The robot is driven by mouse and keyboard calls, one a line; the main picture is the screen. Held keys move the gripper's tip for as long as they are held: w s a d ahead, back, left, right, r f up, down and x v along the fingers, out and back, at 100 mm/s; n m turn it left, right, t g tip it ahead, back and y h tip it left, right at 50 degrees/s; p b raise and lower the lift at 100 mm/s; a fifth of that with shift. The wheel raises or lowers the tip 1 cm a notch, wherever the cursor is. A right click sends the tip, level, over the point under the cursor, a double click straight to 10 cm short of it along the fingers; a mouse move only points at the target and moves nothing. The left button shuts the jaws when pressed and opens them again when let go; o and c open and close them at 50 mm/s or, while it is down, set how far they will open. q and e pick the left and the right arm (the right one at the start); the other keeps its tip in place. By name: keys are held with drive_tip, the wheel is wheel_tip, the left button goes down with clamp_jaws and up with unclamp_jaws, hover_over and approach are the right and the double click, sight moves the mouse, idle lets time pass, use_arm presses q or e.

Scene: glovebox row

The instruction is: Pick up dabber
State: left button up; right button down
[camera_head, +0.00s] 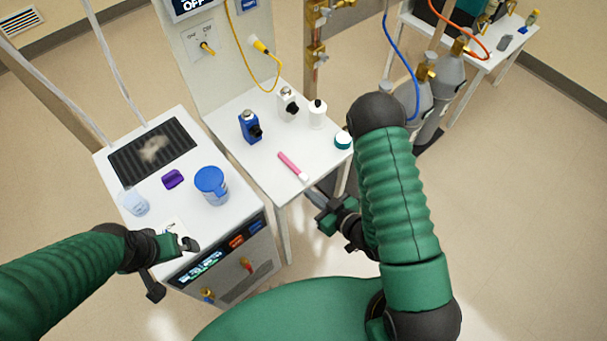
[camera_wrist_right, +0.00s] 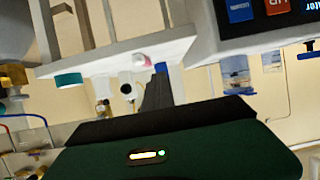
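The likely dabber is a pink stick (camera_head: 291,164) with a white end, lying on the small white table near its front edge. Its pink and white end shows small in the right wrist view (camera_wrist_right: 142,60). My right gripper (camera_head: 322,205) is just off the table's front right corner, below and right of the stick and apart from it. Its fingers are partly hidden, and I see nothing held. My left gripper (camera_head: 172,266) is at the front of the left bench, with its fingers apart and empty.
A blue bottle (camera_head: 249,127), white bottles (camera_head: 317,114) and a teal-lidded jar (camera_head: 343,140) stand behind and beside the stick. A blue-lidded cup (camera_head: 211,185) and a purple item (camera_head: 173,179) are on the left bench. Gas cylinders (camera_head: 447,85) stand at the right.

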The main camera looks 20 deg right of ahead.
drive_tip(key=shift+s+d+r+p, duration=0.1)
drive_tip(key=shift+s+p, duration=0.15)
drive_tip(key=shift+s, duration=0.4)
drive_tip(key=shift+s+d+r+p, duration=0.1)
drive_tip(key=shift+s+p, duration=0.1)
drive_tip(key=shift+s, duration=0.45)
drive_tip(key=shift+c, duration=2.2)
unclamp_jaws()
drive_tip(key=shift+a, duration=0.1)
